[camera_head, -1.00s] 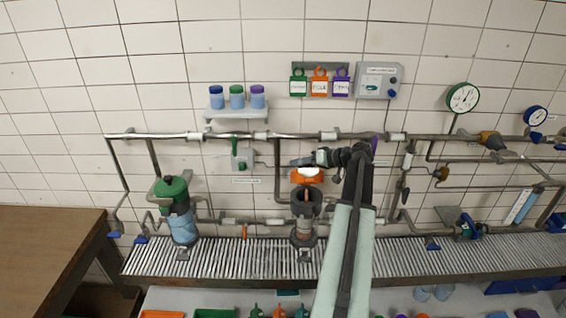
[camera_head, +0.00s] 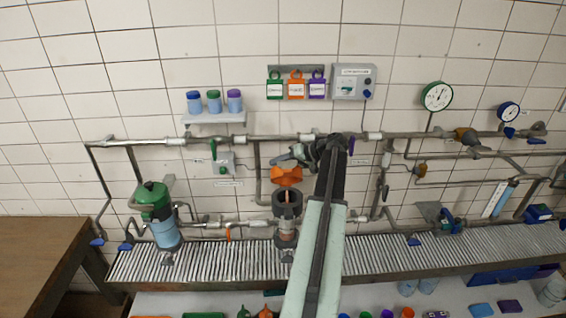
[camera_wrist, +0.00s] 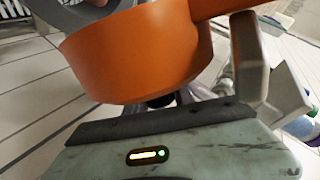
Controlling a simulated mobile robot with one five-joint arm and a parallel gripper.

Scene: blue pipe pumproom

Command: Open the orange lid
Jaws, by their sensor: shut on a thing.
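The orange lid (camera_head: 286,175) is above the open top of a dark grey cylindrical housing (camera_head: 287,205), which stands on a slatted bench. It looks lifted and tilted, with the housing's opening visible below it. My gripper (camera_head: 289,162) is at the lid's upper side, shut on it. In the wrist view the lid (camera_wrist: 140,55) fills much of the upper middle, and a grey finger stands against its right side. The other fingertip is hidden behind the lid.
A green-topped blue canister (camera_head: 160,215) stands to the left. Pipes (camera_head: 300,138) run along the tiled wall behind the lid. A shelf with jars (camera_head: 214,118) and a row of coloured tags (camera_head: 296,86) hang above. A wooden table (camera_head: 40,250) is at far left.

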